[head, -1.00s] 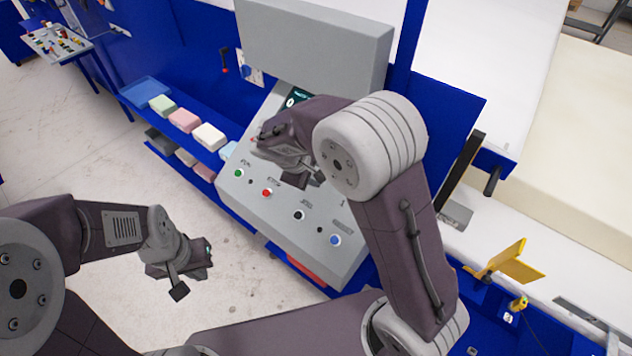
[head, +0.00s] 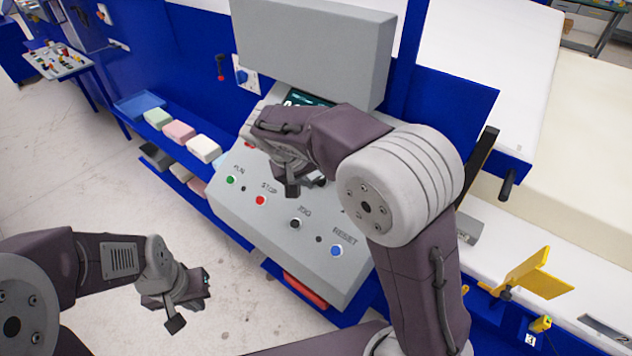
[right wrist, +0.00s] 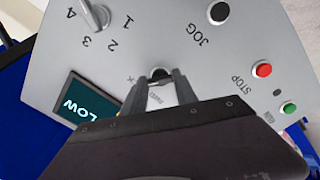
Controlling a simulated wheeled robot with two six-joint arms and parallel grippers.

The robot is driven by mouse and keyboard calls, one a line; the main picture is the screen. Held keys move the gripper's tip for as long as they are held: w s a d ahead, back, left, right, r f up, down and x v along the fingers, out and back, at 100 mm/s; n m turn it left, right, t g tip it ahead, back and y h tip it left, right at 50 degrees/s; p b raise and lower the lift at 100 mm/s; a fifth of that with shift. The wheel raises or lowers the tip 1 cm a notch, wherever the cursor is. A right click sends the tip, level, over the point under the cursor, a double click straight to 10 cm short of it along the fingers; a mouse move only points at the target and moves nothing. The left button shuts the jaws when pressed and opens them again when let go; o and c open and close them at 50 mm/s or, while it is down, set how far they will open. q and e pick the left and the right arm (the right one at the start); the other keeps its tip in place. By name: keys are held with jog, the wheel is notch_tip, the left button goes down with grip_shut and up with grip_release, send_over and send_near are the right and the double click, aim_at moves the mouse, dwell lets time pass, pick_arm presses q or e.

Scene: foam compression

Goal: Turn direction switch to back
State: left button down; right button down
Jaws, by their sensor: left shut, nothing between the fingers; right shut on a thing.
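The sloping grey control panel (head: 285,225) carries buttons, a screen and a knob. In the right wrist view, a small black knob (right wrist: 158,73), apparently the direction switch, sits between the fingertips of my right gripper (right wrist: 160,80). The gripper is shut on it. A small label shows below the knob between the fingers, too small to read. In the head view, my right gripper (head: 280,163) is over the upper part of the panel and hides the knob. My left gripper (head: 188,288) is shut and empty, held over the floor left of the panel.
A lever dial (right wrist: 96,17) marked 1 to 4 and a screen (right wrist: 82,102) reading LOW are near the knob. JOG (right wrist: 218,13), STOP (right wrist: 261,69), green RUN (right wrist: 288,108) and blue RESET (head: 337,251) buttons surround the work area. Foam blocks (head: 180,133) lie on a blue shelf.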

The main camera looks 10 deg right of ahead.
jog(key=shift+s+f+m, duration=0.15)
jog(key=shift+f+m, duration=0.05)
jog(key=shift+m, duration=0.2)
jog(key=c, duration=1)
grip_release()
jog(key=shift+o, duration=0.2)
jog(key=shift+r, duration=0.1)
jog(key=shift+r, duration=0.2)
jog(key=v, duration=0.8)
jog(key=shift+a+r, duration=0.2)
jog(key=shift+r, duration=0.05)
jog(key=shift+s, duration=0.1)
